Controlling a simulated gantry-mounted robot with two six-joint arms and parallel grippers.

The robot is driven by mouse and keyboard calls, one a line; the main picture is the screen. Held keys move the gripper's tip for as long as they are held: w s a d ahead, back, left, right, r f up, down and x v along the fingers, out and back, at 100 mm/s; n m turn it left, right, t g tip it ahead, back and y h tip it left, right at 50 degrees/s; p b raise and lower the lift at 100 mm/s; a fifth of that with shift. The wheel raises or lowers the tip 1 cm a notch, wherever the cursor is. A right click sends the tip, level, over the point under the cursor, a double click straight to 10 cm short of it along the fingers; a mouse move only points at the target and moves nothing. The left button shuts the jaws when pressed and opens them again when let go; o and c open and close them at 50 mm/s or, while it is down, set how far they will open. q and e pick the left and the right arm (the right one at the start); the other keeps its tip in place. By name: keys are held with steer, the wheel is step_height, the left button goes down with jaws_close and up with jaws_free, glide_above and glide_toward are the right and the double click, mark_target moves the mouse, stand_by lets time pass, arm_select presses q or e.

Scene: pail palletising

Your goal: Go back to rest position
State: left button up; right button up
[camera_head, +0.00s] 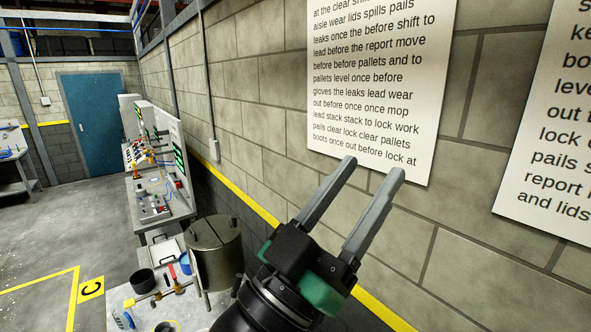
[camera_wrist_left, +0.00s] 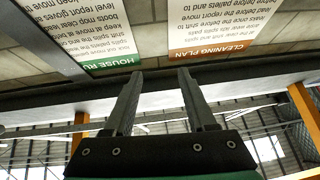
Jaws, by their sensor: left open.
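My left gripper (camera_head: 372,168) is in the lower middle of the head view, its two grey fingers pointing up and to the right. The fingers are apart with nothing between them. Behind the fingertips are the block wall and a white text sheet (camera_head: 375,80). The left wrist view shows the same two fingers (camera_wrist_left: 158,75), apart and empty, with two signs and roof beams beyond them. My right gripper is in neither view.
A metal drum (camera_head: 215,250) stands just left of my arm, beside a table (camera_head: 115,297) with tools and small containers. A workbench with panels (camera_head: 160,200) runs along the wall. A blue door (camera_head: 92,122) is at the back. The floor (camera_head: 45,240) at left is open.

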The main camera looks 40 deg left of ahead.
arm_select(q)
steer(key=s+a+r+t, duration=0.2)
steer(key=s+r, duration=0.3)
steer(key=s, duration=0.3)
steer(key=shift+a+t, duration=0.25)
steer(key=shift+t, duration=0.05)
steer(key=shift+r, duration=0.1)
stand_by(0.4)
